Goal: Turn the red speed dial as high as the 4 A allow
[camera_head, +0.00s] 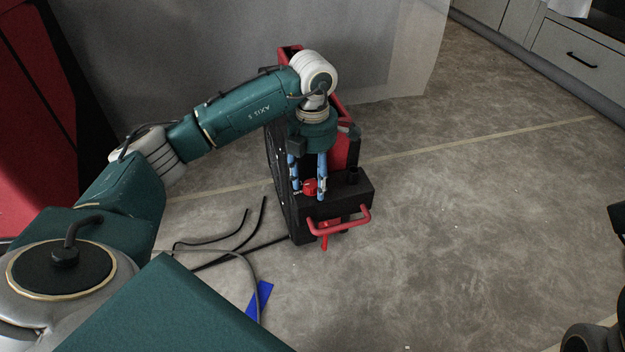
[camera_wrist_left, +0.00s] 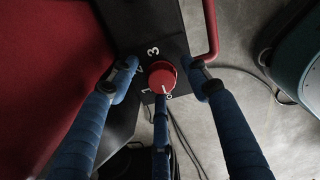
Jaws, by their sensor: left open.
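The red speed dial (camera_head: 309,187) sits on the black top panel of a black and red machine (camera_head: 345,193). In the left wrist view the dial (camera_wrist_left: 161,79) has white numerals around it, with 3 and 1 readable. Its white pointer line faces the bottom of the picture, towards what looks like a 0. My left gripper (camera_head: 309,196) points down over the panel, open, its blue fingers spread around the dial. In the left wrist view the fingers (camera_wrist_left: 160,72) appear apart from the dial. No current readout can be seen. My right gripper is not in view.
A red handle (camera_head: 340,224) juts from the machine's front. Cables (camera_head: 225,240) and a blue piece (camera_head: 260,300) lie on the floor to the left. A grey-white wall panel (camera_head: 390,50) stands behind; cabinets (camera_head: 575,55) are back right.

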